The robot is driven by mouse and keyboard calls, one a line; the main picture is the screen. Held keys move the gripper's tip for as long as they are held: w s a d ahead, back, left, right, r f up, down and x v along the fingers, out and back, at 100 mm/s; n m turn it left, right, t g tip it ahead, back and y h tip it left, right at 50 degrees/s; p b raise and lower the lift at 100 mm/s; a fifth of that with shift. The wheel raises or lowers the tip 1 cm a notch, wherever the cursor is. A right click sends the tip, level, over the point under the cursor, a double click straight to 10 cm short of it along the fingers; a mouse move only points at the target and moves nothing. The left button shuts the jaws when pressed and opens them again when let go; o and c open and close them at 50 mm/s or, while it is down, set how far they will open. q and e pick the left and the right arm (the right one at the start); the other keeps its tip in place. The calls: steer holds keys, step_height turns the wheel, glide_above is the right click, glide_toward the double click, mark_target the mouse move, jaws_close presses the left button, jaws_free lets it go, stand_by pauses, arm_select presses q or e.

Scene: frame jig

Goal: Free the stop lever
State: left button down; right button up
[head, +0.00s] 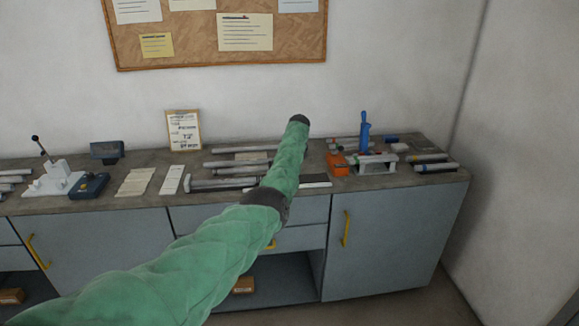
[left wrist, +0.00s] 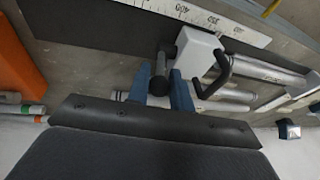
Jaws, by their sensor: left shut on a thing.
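In the left wrist view, my left gripper (left wrist: 169,88) has blue fingers closed around a dark, round-ended lever (left wrist: 159,70), which I take as the stop lever. The lever stands beside a white stop block (left wrist: 197,52), which also carries a bent black handle (left wrist: 220,72). The block sits by a white ruler (left wrist: 185,12) with printed numbers. In the head view my green-sleeved left arm (head: 285,165) reaches over the bench; its fingers, the lever and the block are hidden behind it. My right gripper is not in view.
An orange block (head: 337,164) and a blue-handled clamp (head: 365,135) are right of my arm on the bench (head: 60,208). Several metal tubes (head: 238,163) lie to its left. A white lever device (head: 55,180) stands far left. A wall with a corkboard (head: 180,40) rises behind.

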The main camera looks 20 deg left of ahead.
arm_select(q)
steer(key=shift+f, duration=0.1)
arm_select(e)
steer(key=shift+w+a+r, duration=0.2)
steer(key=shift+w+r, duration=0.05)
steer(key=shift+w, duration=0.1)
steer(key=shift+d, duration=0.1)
arm_select(q)
steer(key=c, duration=1.5)
jaws_free()
steer(key=shift+w+a, duration=0.1)
steer(key=shift+w, duration=0.05)
